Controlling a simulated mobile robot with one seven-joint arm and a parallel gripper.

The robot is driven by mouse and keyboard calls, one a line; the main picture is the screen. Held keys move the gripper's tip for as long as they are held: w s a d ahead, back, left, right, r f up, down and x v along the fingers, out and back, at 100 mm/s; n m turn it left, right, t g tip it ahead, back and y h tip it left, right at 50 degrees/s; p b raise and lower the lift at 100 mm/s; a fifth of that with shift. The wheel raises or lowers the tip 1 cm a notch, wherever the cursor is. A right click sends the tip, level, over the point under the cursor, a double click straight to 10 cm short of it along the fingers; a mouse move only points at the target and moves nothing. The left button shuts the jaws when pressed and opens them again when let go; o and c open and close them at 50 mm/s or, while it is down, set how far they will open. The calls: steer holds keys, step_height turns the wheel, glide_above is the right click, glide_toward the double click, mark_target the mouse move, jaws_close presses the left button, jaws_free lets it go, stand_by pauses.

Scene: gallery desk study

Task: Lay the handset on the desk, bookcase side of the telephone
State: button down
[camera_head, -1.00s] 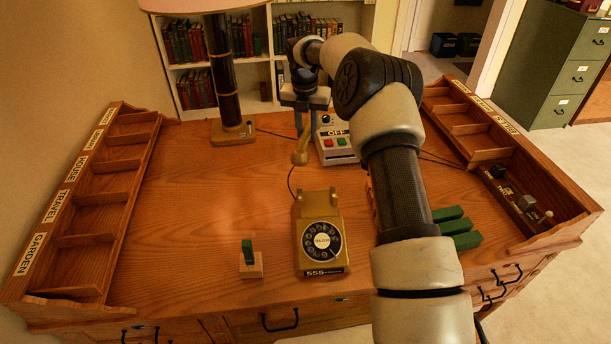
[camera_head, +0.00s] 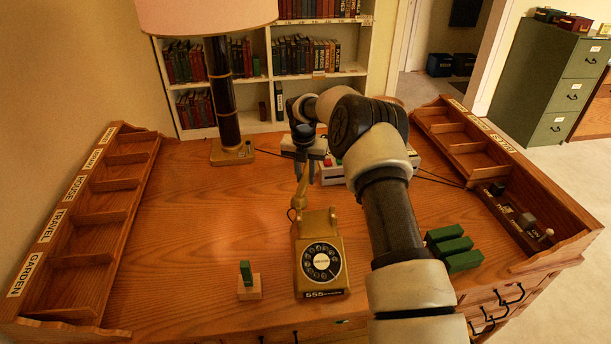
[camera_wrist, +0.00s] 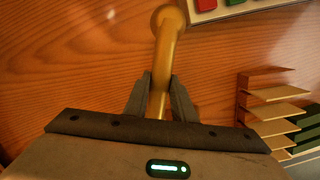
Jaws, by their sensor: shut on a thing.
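My gripper (camera_head: 302,176) is shut on the golden-brown handset (camera_head: 301,192). In the wrist view, the handset (camera_wrist: 168,60) runs up from between the two fingers (camera_wrist: 160,95), its rounded end over the wood. The handset is held steeply just behind the telephone (camera_head: 321,264), on its bookcase side. I cannot tell whether its lower end touches the desk. The brass-coloured rotary telephone stands near the front middle of the desk (camera_head: 200,215), its cradle empty. The bookcase (camera_head: 265,95) stands beyond the desk's back edge.
A lamp (camera_head: 232,153) stands at back left, a box with coloured buttons (camera_head: 332,172) behind my gripper. A small green piece on a wooden block (camera_head: 248,285) is left of the telephone, green blocks (camera_head: 455,248) right. A slatted rack (camera_wrist: 270,105) shows in the wrist view. The left-middle desk is clear.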

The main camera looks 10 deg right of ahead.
steer(key=shift+f, duration=0.5)
steer(key=c, duration=1.5)
jaws_free()
steer(key=shift+r, duration=0.1)
